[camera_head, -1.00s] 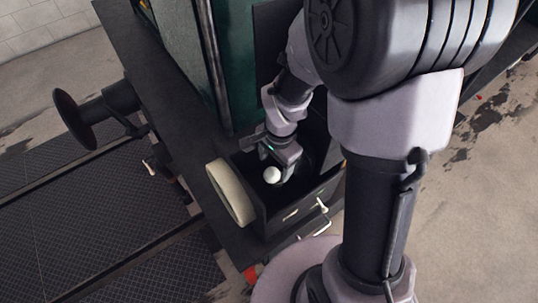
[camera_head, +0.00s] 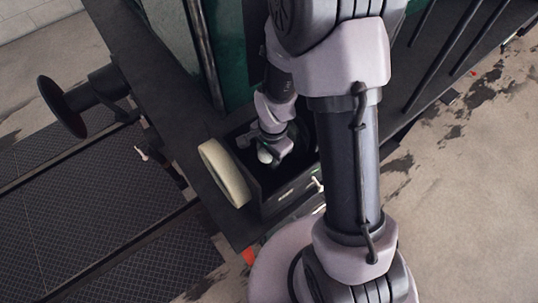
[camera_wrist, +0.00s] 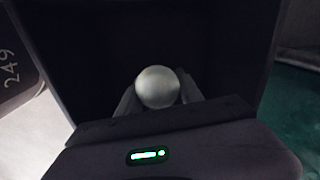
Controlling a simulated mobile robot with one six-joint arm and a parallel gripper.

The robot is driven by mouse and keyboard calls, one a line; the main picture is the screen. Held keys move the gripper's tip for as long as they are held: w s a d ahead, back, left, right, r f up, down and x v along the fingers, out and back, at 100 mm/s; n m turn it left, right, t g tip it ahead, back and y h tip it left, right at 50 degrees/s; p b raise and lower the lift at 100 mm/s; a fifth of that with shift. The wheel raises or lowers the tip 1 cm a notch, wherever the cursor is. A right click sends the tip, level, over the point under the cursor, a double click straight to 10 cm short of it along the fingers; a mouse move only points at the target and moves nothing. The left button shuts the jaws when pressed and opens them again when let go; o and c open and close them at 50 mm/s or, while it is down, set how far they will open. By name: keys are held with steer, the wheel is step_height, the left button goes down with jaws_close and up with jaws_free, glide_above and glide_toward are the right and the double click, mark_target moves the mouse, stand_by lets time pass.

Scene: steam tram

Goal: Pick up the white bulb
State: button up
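The white bulb (camera_wrist: 157,87) shows as a round, pale ball in the middle of the wrist view. My gripper (camera_wrist: 158,98) has one finger on each side of it, both close to its sides. Whether the fingers press on it or stand slightly apart, I cannot tell. In the head view the bulb (camera_head: 264,155) is a small white ball in a dark open box, with my gripper (camera_head: 268,153) right at it. The bulb's lower part is hidden.
The dark box (camera_head: 270,207) has walls close around my gripper. A cream disc (camera_head: 223,173) stands against its left side. A green body panel (camera_head: 170,45) rises behind. A black buffer (camera_head: 62,107) sticks out at left. Open floor lies at right.

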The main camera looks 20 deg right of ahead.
jaws_close()
step_height(320, 180, up, 10)
steer(key=shift+r+p, duration=0.1)
steer(key=shift+p, duration=0.9)
